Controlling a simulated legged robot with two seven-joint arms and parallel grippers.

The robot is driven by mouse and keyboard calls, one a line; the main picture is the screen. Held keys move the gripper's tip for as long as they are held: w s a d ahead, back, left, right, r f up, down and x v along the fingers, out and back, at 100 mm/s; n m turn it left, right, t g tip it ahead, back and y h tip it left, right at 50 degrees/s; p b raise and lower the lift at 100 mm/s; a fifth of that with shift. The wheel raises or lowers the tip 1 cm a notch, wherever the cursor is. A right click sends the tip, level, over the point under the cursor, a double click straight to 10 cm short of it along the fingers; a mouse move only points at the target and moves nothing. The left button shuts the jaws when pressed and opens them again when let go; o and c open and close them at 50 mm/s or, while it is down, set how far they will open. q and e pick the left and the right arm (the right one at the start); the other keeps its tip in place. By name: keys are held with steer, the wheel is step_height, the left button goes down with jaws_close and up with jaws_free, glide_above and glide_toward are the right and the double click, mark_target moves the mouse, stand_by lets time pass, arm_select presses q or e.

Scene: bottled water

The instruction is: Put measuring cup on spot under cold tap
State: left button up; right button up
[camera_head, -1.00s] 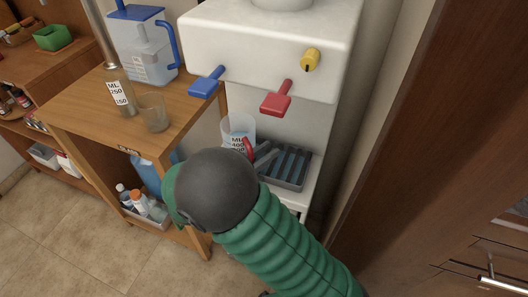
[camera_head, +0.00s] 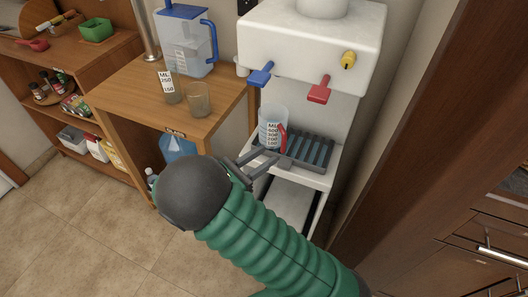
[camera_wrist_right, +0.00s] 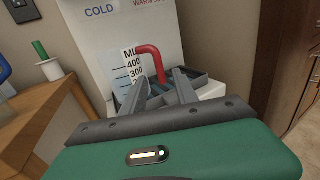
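The clear measuring cup (camera_head: 269,127) with printed marks and a red handle (camera_head: 283,137) stands upright on the dispenser's ledge, below the blue cold tap (camera_head: 261,76), at the left end of the dark slatted tray (camera_head: 310,154). Whether its base rests partly on the tray is hard to tell. My right gripper (camera_head: 273,157) is in front of and below the handle, its fingers apart and empty. In the right wrist view the cup (camera_wrist_right: 124,78) and handle show just beyond the open fingers (camera_wrist_right: 158,82), below the COLD label. My left gripper is not in view.
The red tap (camera_head: 320,92) hangs right of the blue one. A wooden table (camera_head: 130,88) at left carries a blue-lidded pitcher (camera_head: 186,48), a glass (camera_head: 199,100) and another marked container (camera_head: 168,88). A dark wooden cabinet (camera_head: 430,120) closes off the right side.

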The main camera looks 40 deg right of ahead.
steer(key=s+d+f+m+g+y, duration=0.1)
steer(key=s+f+m+g+y, duration=0.2)
steer(key=s+f+m+y, duration=0.45)
steer(key=s+a+f+m+y, duration=0.3)
steer(key=s+a+f+y, duration=0.1)
steer(key=a+f+y, duration=0.15)
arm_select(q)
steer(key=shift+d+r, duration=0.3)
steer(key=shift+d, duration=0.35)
arm_select(e)
steer(key=w+a+r+m+t+y, duration=0.3)
steer(key=w+a+m+t+y, duration=0.1)
steer(key=a+m, duration=0.3)
steer(key=shift+a+t+y, duration=0.5)
steer(key=shift+a+t, duration=0.1)
steer(key=shift+t, duration=0.2)
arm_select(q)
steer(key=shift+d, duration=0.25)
arm_select(e)
steer(key=shift+w+d+f+m, duration=0.1)
steer(key=shift+w+d+m, duration=0.05)
steer(key=shift+d+m, duration=0.15)
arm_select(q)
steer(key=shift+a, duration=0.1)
arm_select(e)
steer(key=shift+a, duration=0.15)
